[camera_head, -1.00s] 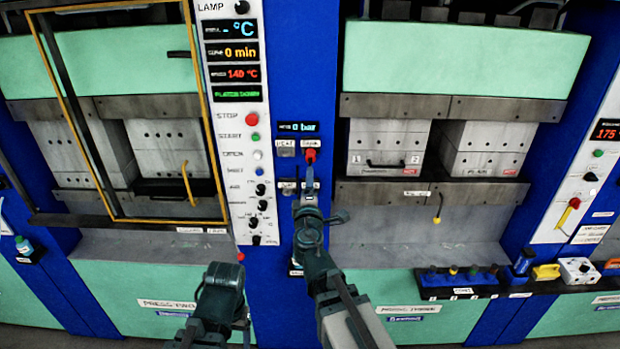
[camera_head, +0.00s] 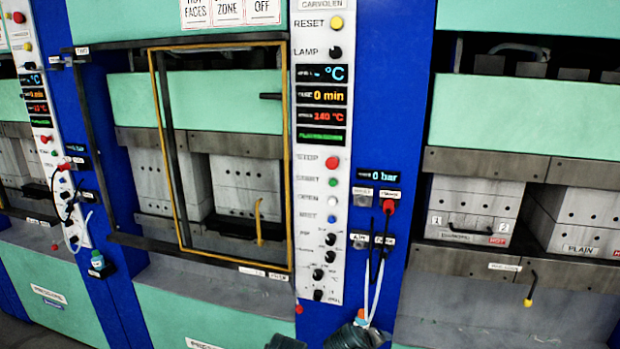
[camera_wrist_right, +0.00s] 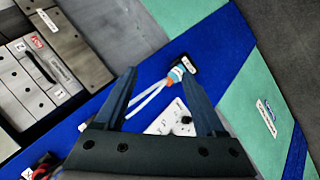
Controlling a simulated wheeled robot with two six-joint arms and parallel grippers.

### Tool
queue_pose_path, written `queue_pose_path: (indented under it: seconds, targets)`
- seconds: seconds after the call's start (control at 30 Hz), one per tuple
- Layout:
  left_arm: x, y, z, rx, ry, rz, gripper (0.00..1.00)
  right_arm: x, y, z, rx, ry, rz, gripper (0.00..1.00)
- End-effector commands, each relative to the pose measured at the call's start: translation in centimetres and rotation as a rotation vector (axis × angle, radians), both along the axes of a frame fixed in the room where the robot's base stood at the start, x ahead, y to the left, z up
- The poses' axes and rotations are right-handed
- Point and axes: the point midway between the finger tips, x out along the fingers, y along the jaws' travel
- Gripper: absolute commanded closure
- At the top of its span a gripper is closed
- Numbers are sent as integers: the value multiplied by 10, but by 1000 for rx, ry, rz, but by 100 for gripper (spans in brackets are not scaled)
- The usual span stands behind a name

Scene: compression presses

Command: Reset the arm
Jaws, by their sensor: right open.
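My right gripper (camera_wrist_right: 158,72) is open in the right wrist view, with its two dark fingers spread and nothing held between them. Beyond the fingertips is a blue column face with a small bottle (camera_wrist_right: 176,74) with white tubes. In the head view only dark tops of my arms show at the bottom edge, and my right gripper cannot be made out there. My left gripper is in neither view. A red valve knob (camera_head: 388,206) sits on the blue column below the 0 bar display (camera_head: 378,177).
A white control panel (camera_head: 321,230) with buttons and knobs stands left of the column. A yellow-framed guard (camera_head: 222,43) fronts the press at left. Another press with grey mould blocks (camera_head: 467,200) is at right. Black and white hoses (camera_head: 375,282) hang down the column.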

Motion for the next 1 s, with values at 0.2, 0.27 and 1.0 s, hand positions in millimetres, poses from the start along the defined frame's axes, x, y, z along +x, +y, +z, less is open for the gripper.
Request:
queue_pose_path:
  seconds: [0.2, 0.27, 1.0]
  targets:
    - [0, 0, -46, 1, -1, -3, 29, -83, 66, -98, 267, 348, -85, 28]
    - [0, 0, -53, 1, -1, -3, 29, -102, 80, -111, 315, 428, -93, 28]
    - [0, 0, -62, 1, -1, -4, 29, -148, 115, -127, 421, 621, -98, 28]
